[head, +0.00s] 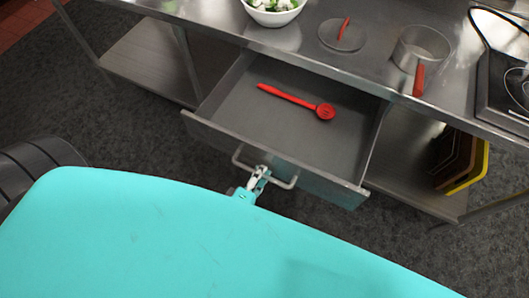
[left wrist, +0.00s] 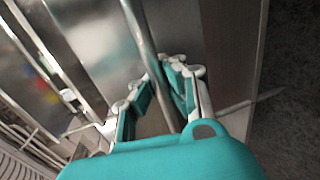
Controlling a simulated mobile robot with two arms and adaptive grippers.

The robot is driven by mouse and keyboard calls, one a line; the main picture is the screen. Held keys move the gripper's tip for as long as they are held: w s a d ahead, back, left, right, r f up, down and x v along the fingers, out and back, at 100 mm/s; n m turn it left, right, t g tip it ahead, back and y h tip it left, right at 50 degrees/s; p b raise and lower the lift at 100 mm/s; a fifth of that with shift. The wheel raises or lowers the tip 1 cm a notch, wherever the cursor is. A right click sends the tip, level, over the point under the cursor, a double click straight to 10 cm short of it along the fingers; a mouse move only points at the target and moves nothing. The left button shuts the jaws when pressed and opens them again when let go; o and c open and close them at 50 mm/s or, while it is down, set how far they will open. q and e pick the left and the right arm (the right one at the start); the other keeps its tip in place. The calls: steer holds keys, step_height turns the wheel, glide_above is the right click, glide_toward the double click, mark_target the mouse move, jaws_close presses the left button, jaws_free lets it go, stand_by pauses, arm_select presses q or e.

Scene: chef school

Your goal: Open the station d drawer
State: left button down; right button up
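The station drawer (head: 255,105) is pulled well out from under the steel counter in the head view, and a red slotted spoon (head: 300,102) lies inside it. Its bar handle (head: 285,181) runs across the drawer front. My left gripper (head: 260,173) is at this handle. In the left wrist view, the handle bar (left wrist: 148,55) passes between the two fingers of the left gripper (left wrist: 160,95). Whether the fingers press on the bar is hard to tell, as a gap shows on the left side. My right gripper is in neither view.
The steel counter (head: 300,45) carries a white bowl (head: 272,12) of food, a round lid (head: 342,35), a saucepan (head: 422,48) and a hob (head: 505,90). Trays (head: 465,165) stand on the shelf below at right. Dark floor (head: 130,130) lies clear at left.

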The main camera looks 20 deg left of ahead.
arm_select(q)
steer(key=shift+r, duration=0.15)
steer(key=c, duration=1.3)
jaws_free()
steer(key=shift+c, duration=0.2)
steer(key=v, duration=1.2)
steer(key=s+a+f+m+g+h, duration=0.2)
steer(key=f+m+g, duration=0.75)
steer(key=f, duration=1.45)
steer(key=s+a+f+m+g+y, duration=0.1)
steer(key=s+a+f+m+g, duration=0.1)
steer(key=s+f+m, duration=0.3)
steer(key=s+a+f+m+g+y, duration=0.1)
steer(key=s+a+f+m+g, duration=0.2)
steer(key=s+f+m, duration=0.2)
steer(key=s+f, duration=0.3)
steer(key=f, duration=0.1)
steer(key=shift+s+a+m+y, duration=0.25)
steer(key=shift+s+m+y, duration=0.05)
steer(key=shift+s+m, duration=0.05)
